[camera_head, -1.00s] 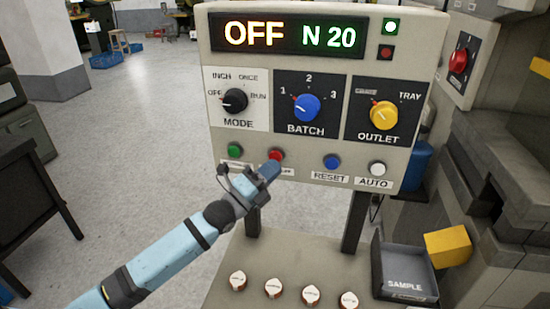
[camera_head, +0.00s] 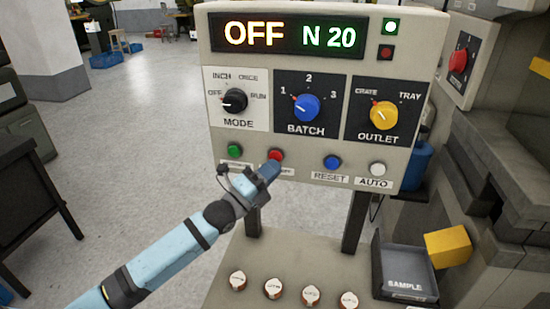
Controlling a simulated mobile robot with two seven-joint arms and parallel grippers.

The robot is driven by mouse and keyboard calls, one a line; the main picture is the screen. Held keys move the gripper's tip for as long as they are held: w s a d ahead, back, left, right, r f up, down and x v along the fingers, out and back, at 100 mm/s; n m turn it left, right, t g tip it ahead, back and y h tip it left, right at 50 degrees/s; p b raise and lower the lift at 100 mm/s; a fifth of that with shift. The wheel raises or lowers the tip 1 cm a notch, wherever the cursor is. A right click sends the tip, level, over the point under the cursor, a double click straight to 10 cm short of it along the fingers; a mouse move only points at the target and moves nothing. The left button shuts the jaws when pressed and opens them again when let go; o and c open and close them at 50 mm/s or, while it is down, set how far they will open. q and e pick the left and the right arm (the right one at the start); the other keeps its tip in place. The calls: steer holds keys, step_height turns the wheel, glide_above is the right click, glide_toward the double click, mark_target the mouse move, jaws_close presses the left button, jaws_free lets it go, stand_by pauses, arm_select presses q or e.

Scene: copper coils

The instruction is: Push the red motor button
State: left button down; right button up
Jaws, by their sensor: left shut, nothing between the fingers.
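A round red button (camera_head: 275,154) sits in the lower row of the beige control panel (camera_head: 300,151), between a green button (camera_head: 234,150) and a blue one. The label under it is partly hidden by my gripper. My left gripper (camera_head: 268,171) is shut and empty. Its tip is just below the red button and overlaps its lower edge in the head view. I cannot tell whether the tip touches the button. The panel display (camera_head: 287,36) reads OFF and N 20. My right gripper is not in view.
Blue (camera_head: 332,162) and white (camera_head: 377,169) buttons continue the row. MODE (camera_head: 235,101), BATCH (camera_head: 306,108) and OUTLET (camera_head: 383,115) knobs are above. A red rotary switch (camera_head: 458,61) is on a side box. Below are several small round pieces and a SAMPLE tray (camera_head: 405,299).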

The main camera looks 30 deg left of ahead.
arm_select(q)
steer(key=shift+w, duration=0.15)
steer(key=shift+w+a, duration=0.1)
steer(key=shift+w, duration=0.15)
steer(key=shift+w+a, duration=0.15)
steer(key=shift+w, duration=0.3)
stand_by(0.7)
stand_by(0.4)
steer(key=shift+s+d, duration=0.2)
steer(key=shift+s, duration=0.65)
steer(key=shift+p, duration=0.3)
steer(key=s, duration=0.2)
steer(key=s+d+p, duration=0.1)
steer(key=s, duration=0.2)
steer(key=shift+d+p, duration=0.15)
steer(key=shift+p, duration=0.15)
